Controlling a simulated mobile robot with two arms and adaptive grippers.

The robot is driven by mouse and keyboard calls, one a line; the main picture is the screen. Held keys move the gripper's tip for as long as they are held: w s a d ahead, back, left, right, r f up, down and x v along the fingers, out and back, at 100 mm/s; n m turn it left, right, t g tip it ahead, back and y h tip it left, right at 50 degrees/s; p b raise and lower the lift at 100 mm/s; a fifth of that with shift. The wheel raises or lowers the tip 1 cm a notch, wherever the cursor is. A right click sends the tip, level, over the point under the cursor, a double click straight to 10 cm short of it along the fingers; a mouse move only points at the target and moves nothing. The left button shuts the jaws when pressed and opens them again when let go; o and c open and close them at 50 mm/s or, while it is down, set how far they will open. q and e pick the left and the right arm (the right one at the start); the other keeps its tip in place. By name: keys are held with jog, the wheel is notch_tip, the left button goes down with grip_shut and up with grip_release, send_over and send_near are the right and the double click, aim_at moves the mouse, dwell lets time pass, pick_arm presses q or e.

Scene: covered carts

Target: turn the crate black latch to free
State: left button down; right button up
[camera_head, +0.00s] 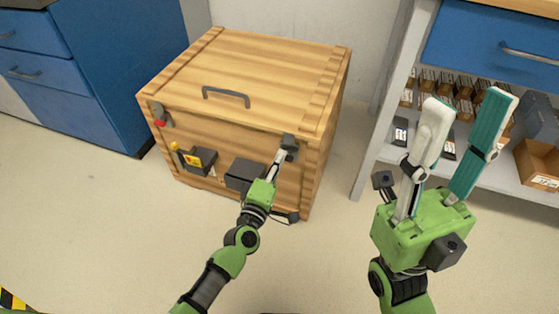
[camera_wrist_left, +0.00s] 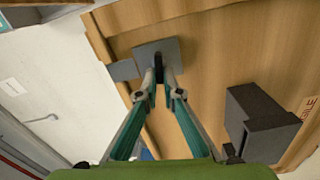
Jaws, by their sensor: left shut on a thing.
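The wooden crate (camera_head: 270,65) stands on the floor with its lid down and a grey handle on top. The black latch (camera_head: 289,141) sits at the upper right of its front face, near the corner. In the left wrist view the latch's dark plate (camera_wrist_left: 157,50) lies just beyond the fingertips. My left gripper (camera_head: 281,157) is shut on the latch's narrow lever; its fingers show in the left wrist view (camera_wrist_left: 161,84) on either side of it, partly hiding it. My right gripper (camera_head: 466,110) is open and empty, raised to the right of the crate.
Another latch with a red part (camera_head: 161,116) is at the crate's front left. Dark holders (camera_head: 202,160) stick out from the front, one with yellow items. Blue drawers (camera_head: 110,60) stand left; a shelf unit (camera_head: 375,150) stands right. The floor in front is clear.

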pick_arm(q)
jog(key=shift+f+n, duration=0.1)
jog(key=shift+n, duration=0.4)
jog(key=c, duration=2.2)
grip_release()
jog(key=v, duration=1.2)
